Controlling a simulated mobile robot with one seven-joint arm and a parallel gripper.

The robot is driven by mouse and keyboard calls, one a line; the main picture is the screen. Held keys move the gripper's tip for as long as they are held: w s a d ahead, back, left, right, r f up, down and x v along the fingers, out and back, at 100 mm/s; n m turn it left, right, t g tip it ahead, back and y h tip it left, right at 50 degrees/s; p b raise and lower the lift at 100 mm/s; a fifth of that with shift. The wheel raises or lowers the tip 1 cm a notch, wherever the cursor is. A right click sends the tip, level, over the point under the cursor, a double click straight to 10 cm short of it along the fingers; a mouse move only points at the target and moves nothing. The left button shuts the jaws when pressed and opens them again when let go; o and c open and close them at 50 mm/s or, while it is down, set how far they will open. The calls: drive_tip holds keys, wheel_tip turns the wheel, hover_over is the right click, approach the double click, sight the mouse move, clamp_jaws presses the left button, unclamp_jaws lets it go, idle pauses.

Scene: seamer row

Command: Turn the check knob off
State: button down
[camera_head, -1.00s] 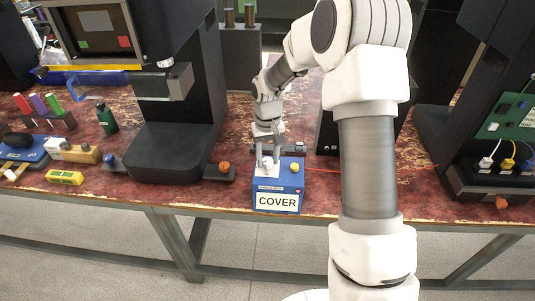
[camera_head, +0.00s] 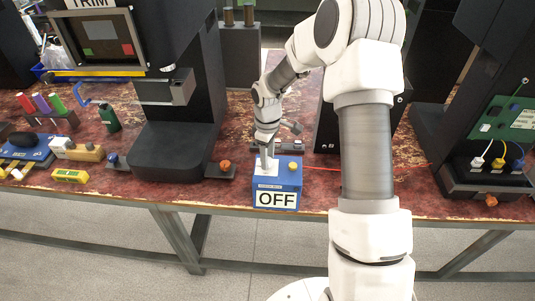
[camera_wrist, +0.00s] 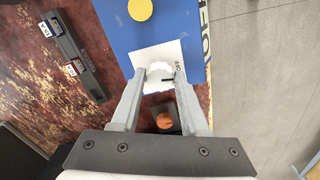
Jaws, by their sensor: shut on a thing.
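The blue check box (camera_head: 277,180) stands near the front edge of the bench. Its front display reads "OFF". In the wrist view the box top (camera_wrist: 122,35) carries a white plate (camera_wrist: 150,55) with the white knob (camera_wrist: 160,72) on it. My gripper (camera_wrist: 158,80) is shut on the white knob, one finger on each side. A dark pointer mark shows at the knob's right side. In the head view my gripper (camera_head: 267,163) reaches down onto the box's top left, hiding most of the knob. A yellow button (camera_head: 292,165) sits on the box top, apart from my fingers.
An orange knob on a dark base (camera_head: 225,165) stands just left of the box; it also shows in the wrist view (camera_wrist: 165,121). A dark labelled strip (camera_wrist: 75,55) lies behind the box. A large black machine (camera_head: 175,130) stands at left.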

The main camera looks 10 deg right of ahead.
drive_tip(key=shift+w+r+n+p, duration=0.1)
drive_tip(key=shift+n+p, duration=0.2)
drive_tip(key=shift+n, duration=0.5)
drive_tip(key=shift+c, duration=2.1)
unclamp_jaws()
wheel_tip(320, 180, up, 17)
drive_tip(key=p, duration=0.2)
drive_tip(key=shift+r, duration=0.15)
